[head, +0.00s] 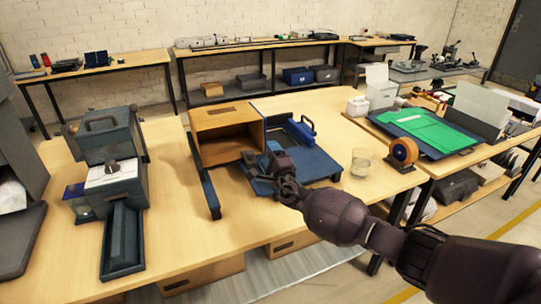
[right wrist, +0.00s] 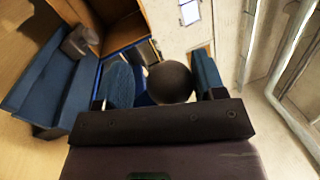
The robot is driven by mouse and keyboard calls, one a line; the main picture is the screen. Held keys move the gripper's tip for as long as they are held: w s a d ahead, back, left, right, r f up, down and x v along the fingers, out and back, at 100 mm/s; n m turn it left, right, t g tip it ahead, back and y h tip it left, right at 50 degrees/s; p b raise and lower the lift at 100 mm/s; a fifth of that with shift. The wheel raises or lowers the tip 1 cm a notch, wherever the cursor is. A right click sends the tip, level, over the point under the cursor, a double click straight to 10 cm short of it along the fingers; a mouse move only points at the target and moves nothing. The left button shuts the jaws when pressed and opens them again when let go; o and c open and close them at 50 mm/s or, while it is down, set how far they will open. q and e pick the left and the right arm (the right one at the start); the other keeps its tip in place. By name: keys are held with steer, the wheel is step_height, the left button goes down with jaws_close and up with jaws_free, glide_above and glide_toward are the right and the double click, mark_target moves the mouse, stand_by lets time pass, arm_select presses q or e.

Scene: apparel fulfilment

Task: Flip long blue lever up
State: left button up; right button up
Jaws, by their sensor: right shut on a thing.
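A blue hinged-looking fixture (head: 318,166) lies on the wooden table, right of the open wooden box (head: 225,118). A blue bar (head: 300,132) stands at its back. My right gripper (head: 278,164) is over the fixture's front left part, coming in from the right. In the right wrist view its two fingers (right wrist: 165,88) are shut on a dark round knob (right wrist: 170,80). Some blue shows behind the knob, but its join to the long blue lever is hidden. My left gripper is not in view.
A clear glass (head: 361,162) and an orange tape roll (head: 403,152) stand to the right of the fixture. A blue-grey machine (head: 108,150) stands at the left. A green sheet (head: 428,128) lies on the right table. Bare tabletop lies in front of the fixture.

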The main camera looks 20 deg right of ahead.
steer(key=o, duration=1.2)
steer(key=shift+d+f, duration=0.25)
steer(key=shift+f, duration=0.15)
steer(key=shift+c, duration=0.2)
steer(key=shift+o, duration=0.6)
steer(key=shift+a+r, duration=0.1)
steer(key=shift+r, duration=0.1)
steer(key=a+p+v, duration=0.1)
steer(key=v, duration=0.9)
steer(key=shift+s+d, duration=0.4)
steer(key=shift+d, duration=0.1)
steer(key=shift+f, duration=0.1)
